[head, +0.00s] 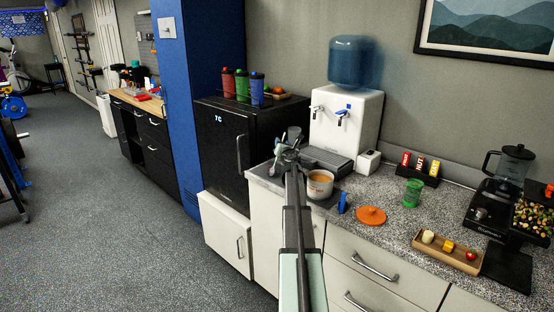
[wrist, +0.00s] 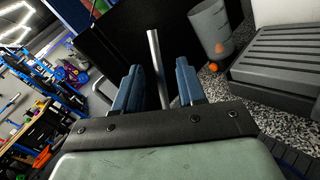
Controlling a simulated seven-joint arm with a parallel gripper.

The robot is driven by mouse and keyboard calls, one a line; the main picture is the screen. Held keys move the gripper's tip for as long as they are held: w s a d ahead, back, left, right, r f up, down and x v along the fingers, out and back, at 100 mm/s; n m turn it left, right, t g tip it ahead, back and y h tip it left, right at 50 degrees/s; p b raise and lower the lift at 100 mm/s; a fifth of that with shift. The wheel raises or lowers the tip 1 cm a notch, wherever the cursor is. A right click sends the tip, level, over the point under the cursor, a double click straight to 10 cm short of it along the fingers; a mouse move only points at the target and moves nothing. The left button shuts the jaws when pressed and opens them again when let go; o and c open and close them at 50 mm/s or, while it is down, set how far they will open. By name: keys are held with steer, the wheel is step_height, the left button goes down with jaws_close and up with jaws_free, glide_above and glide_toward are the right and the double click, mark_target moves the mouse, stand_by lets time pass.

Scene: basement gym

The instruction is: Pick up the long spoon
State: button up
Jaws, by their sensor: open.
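A thin silver rod, which looks like the handle of the long spoon (wrist: 154,50), stands up between my fingers in the wrist view. Its lower end is hidden behind my gripper's dark bar. My gripper (wrist: 160,78) is open, with one blue finger on each side of the rod. I cannot tell whether either finger touches it. In the head view my gripper (head: 287,152) is at the counter's left end, beside the black fridge, and my arm hides most of the spot. I cannot make out the spoon for certain there.
A grey translucent cup (wrist: 209,28) stands right of my fingers, near the dark drip tray (wrist: 279,66). A pot of orange soup (head: 320,184) is just right of my arm. A water dispenser (head: 345,122) stands behind. The black fridge (head: 219,143) is close on the left.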

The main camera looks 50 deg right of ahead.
steer(key=x, duration=0.3)
steer(key=shift+w+d, duration=0.1)
steer(key=shift+c, duration=0.2)
jaws_close()
